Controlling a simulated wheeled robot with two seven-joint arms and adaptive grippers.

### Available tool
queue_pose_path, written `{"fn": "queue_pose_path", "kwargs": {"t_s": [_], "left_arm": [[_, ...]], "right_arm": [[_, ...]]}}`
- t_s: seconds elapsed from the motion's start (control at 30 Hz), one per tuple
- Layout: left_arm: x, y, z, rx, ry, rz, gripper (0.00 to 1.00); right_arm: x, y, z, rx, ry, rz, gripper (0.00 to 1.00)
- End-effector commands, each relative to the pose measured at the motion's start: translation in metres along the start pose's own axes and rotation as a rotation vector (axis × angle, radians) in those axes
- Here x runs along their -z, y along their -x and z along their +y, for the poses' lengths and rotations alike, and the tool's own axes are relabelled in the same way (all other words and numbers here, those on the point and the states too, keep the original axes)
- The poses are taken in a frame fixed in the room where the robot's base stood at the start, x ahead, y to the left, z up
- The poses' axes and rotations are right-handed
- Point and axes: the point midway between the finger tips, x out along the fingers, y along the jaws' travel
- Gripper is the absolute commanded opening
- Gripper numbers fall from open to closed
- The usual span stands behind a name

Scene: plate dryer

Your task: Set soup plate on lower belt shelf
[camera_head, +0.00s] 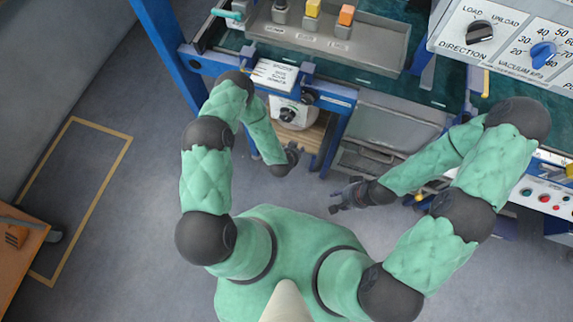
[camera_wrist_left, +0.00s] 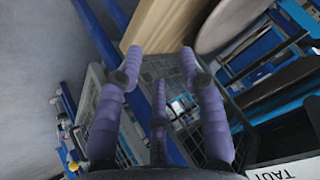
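No soup plate can be made out for certain. A grey round-edged thing (camera_wrist_left: 228,22) shows at the top of the left wrist view; I cannot tell whether it is the plate. I cannot single out the lower belt shelf; light wooden slats (camera_head: 312,140) sit low in the blue frame, and a wooden piece (camera_wrist_left: 165,22) shows in the wrist view. My left gripper (camera_head: 292,156) is in front of the slats; in the wrist view its purple fingers (camera_wrist_left: 158,62) are spread with nothing held. My right gripper (camera_head: 340,197) hangs over the floor, its fingers apart and empty.
A blue frame (camera_head: 170,50) carries a tray with coloured knobs (camera_head: 335,38) and a white dial unit (camera_head: 293,113). Control panels (camera_head: 500,40) stand at the right. Grey crates (camera_head: 375,155) sit below the bench. A wooden table (camera_head: 18,250) is at the far left. The floor between is clear.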

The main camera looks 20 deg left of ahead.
Motion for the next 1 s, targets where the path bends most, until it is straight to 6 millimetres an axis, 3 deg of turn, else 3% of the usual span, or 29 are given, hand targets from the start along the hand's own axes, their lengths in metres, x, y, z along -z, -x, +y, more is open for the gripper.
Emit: {"fn": "queue_pose_path", "kwargs": {"t_s": [0.17, 0.3, 0.5, 0.67, 1.0], "left_arm": [[0.001, 0.068, 0.015, -0.199, 0.34, -0.177, 0.39], [-0.006, 0.133, 0.032, -0.303, 0.586, -0.358, 0.39], [-0.017, 0.207, 0.051, -0.361, 0.814, -0.572, 0.39], [-0.021, 0.23, 0.057, -0.369, 0.878, -0.641, 0.39], [-0.022, 0.231, 0.057, -0.369, 0.882, -0.646, 0.39]], "right_arm": [[0.0, 0.0, 0.0, 0.0, 0.0, 0.0, 0.4], [0.0, 0.0, 0.0, 0.0, 0.0, 0.0, 0.4], [0.0, 0.0, 0.0, 0.0, 0.0, 0.0, 0.4], [0.0, 0.0, 0.0, 0.0, 0.0, 0.0, 0.4], [0.0, 0.0, 0.0, 0.0, 0.0, 0.0, 0.4]]}}
